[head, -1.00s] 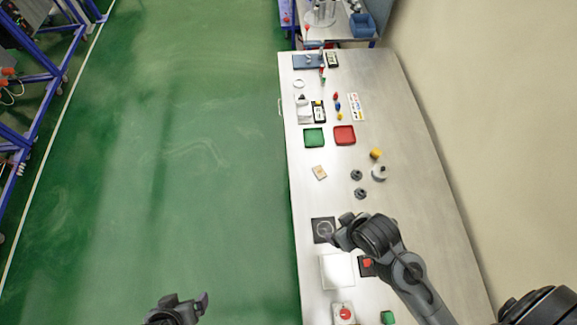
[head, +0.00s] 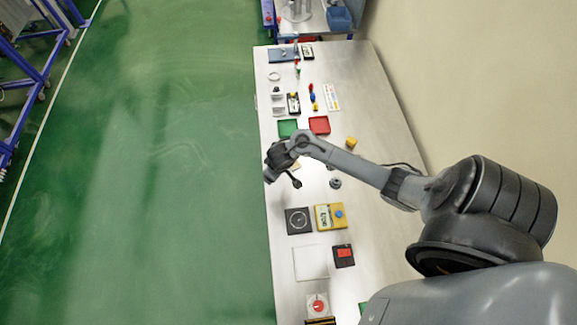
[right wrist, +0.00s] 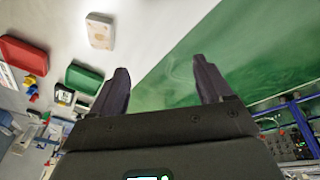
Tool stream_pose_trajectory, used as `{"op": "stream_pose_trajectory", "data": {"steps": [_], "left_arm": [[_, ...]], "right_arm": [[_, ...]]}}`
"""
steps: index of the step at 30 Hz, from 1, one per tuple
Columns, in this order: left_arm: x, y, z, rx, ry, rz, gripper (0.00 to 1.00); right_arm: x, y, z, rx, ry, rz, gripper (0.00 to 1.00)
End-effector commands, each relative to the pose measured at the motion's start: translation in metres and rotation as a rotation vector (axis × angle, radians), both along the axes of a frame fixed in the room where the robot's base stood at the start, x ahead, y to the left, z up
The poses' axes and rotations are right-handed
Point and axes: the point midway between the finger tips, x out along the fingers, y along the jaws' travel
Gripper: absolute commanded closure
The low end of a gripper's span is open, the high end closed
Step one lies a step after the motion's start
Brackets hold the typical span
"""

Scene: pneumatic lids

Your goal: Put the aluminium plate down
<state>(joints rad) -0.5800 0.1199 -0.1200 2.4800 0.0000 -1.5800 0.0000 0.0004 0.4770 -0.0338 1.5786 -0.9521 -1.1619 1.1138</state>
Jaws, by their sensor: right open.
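A pale flat square (head: 310,263) lies on the near part of the table; I cannot tell whether it is the aluminium plate or a mat. No other plate can be made out. My right gripper (head: 282,180) is over the table's left edge, beside a small tan block that it partly covers. In the right wrist view, the gripper (right wrist: 163,78) has its fingers spread with nothing between them, and the tan block (right wrist: 100,31) lies beyond the left finger. My left gripper is out of view.
A black square with a ring (head: 298,221) and a yellow meter (head: 330,217) lie above the pale square. A black-and-red item (head: 344,255) is beside it. The green tray (head: 287,128) and red tray (head: 319,125) lie farther up.

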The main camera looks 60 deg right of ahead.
Motion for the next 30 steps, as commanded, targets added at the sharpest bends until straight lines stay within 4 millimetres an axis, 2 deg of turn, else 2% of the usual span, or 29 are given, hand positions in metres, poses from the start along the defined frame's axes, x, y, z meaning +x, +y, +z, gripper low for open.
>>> {"op": "stream_pose_trajectory", "data": {"steps": [1,3,6,10,14,20,25,30], "left_arm": [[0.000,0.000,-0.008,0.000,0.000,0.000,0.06],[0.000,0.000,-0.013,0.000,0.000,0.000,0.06],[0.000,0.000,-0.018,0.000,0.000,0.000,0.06],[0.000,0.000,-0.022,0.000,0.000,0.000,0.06],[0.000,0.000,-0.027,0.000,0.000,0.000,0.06],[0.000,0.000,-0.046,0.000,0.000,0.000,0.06],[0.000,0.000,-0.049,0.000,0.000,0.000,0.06],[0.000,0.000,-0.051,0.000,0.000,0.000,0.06]], "right_arm": [[0.009,-0.027,-0.008,0.011,0.022,-0.058,0.21],[0.011,-0.055,-0.012,0.044,0.058,-0.143,0.21],[0.009,-0.087,-0.012,0.093,0.110,-0.259,0.21],[0.003,-0.112,-0.008,0.142,0.161,-0.373,0.21],[-0.002,-0.123,-0.009,0.170,0.189,-0.434,0.21],[-0.004,-0.124,-0.036,0.180,0.200,-0.454,0.21],[-0.004,-0.124,-0.053,0.179,0.200,-0.452,0.21],[-0.004,-0.124,-0.060,0.178,0.198,-0.450,0.21]]}}
